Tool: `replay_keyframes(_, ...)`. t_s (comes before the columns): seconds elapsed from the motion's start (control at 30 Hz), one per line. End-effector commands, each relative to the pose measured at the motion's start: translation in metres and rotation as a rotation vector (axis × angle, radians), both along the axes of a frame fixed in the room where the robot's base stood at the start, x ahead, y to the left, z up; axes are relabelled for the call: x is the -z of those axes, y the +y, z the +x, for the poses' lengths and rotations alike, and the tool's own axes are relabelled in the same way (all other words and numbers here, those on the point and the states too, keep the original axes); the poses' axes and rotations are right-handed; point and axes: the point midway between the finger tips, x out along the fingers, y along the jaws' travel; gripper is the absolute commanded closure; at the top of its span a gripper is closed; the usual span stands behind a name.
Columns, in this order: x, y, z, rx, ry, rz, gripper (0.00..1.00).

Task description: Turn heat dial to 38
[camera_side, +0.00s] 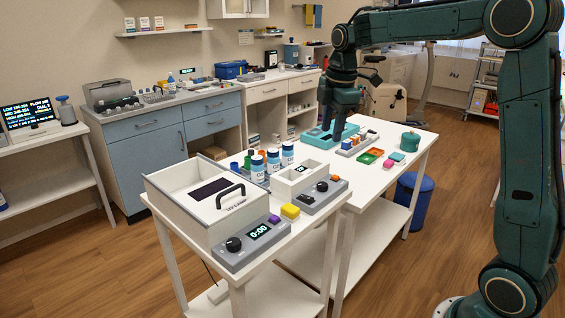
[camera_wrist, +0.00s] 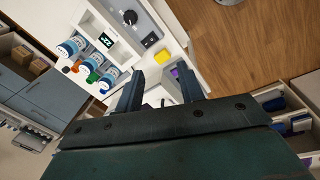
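A white box-shaped device (camera_side: 287,184) with a small lit display stands on the front table. Its grey front panel carries a black dial (camera_side: 322,186), also visible in the wrist view (camera_wrist: 149,40). The display (camera_wrist: 105,40) shows digits that look like 22, though they are small. A second, lidded device in front has a black dial (camera_side: 234,244) and a display (camera_side: 259,232) reading 0:00. I cannot read which dial is marked heat. My gripper (camera_side: 338,134) is above the table near the teal tray, away from both dials. Its fingers are apart and empty in the wrist view (camera_wrist: 158,86).
A yellow block (camera_side: 290,211) and a purple block (camera_side: 274,218) sit close to the panels. The teal tray (camera_side: 318,137), a colored rack (camera_side: 356,143) and small trays (camera_side: 370,156) occupy the far table.

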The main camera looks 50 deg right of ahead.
Motion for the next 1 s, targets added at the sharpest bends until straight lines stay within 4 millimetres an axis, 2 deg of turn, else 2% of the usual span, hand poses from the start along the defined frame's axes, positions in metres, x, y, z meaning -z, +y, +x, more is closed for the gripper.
replay_keyframes(0.2, 0.030, -0.037, 0.036, -0.183, 0.067, -0.006, 0.62)
replay_keyframes(0.5, 0.070, -0.077, 0.066, -0.398, 0.130, 0.004, 0.62)
replay_keyframes(0.7, 0.080, -0.086, 0.072, -0.453, 0.142, 0.008, 0.62)
replay_keyframes(1.0, 0.084, -0.086, 0.072, -0.455, 0.143, 0.008, 0.62)
